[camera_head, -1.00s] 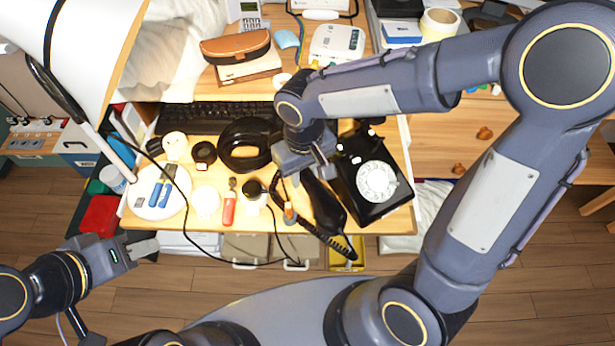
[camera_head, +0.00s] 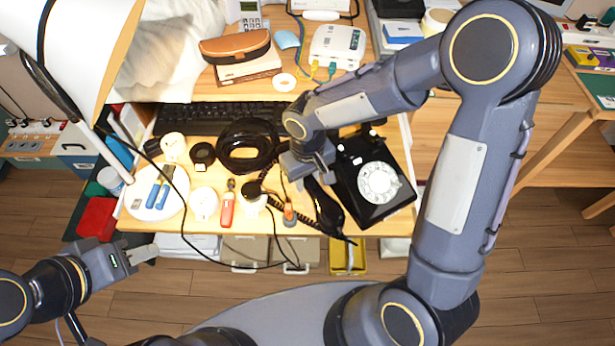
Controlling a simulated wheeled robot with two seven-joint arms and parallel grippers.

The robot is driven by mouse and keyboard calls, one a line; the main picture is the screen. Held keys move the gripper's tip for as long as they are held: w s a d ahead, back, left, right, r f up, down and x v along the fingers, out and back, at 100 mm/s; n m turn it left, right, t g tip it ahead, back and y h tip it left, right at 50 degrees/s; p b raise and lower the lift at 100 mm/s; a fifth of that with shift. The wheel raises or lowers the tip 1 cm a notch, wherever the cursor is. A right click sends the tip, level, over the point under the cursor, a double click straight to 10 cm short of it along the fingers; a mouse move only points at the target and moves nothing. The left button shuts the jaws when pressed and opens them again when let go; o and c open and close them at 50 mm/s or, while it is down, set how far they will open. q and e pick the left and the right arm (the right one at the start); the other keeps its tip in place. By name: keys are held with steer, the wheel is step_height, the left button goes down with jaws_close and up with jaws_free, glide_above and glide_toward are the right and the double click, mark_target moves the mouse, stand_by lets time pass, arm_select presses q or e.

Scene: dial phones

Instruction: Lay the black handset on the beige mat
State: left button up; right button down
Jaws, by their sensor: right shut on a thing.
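The black handset (camera_head: 328,212) hangs or lies at the front right of the desk, just left of the black dial phone (camera_head: 378,184). My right gripper (camera_head: 312,178) is shut on the handset's far end. The gripper and wrist hide that end. Whether the handset touches the desk cannot be told. Its curly cord shows beside it. I cannot make out a beige mat apart from the pale wooden desk top. My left gripper (camera_head: 142,254) is empty, off the desk's front left edge; its finger gap is not clear.
A red-handled tool (camera_head: 227,205), white round items and a black coil (camera_head: 243,148) crowd the desk left of the handset. A keyboard (camera_head: 215,117) lies behind. A round white plate (camera_head: 156,194) stands at left. A lamp (camera_head: 84,50) overhangs the back left.

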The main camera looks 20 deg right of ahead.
mark_target(308, 177)
steer(key=c, duration=1.5)
jaws_free()
steer(key=shift+f, duration=0.15)
steer(key=shift+c, duration=0.2)
steer(key=o, duration=0.5)
steer(key=shift+c, duration=0.2)
steer(key=shift+r, duration=0.3)
step_height(308, 177, up, 12)
steer(key=p, duration=0.3)
steer(key=s+d+r+m+t+y, duration=0.2)
steer(key=s+d, duration=0.2)
steer(key=s, duration=0.4)
steer(key=s+d+r+m+t+y, duration=0.1)
steer(key=s+d+r+m+t, duration=0.1)
steer(key=s+d, duration=0.3)
steer(key=shift+s+r+m+t+y, duration=0.45)
steer(key=shift+s+t, duration=0.35)
steer(key=shift+s, duration=0.85)
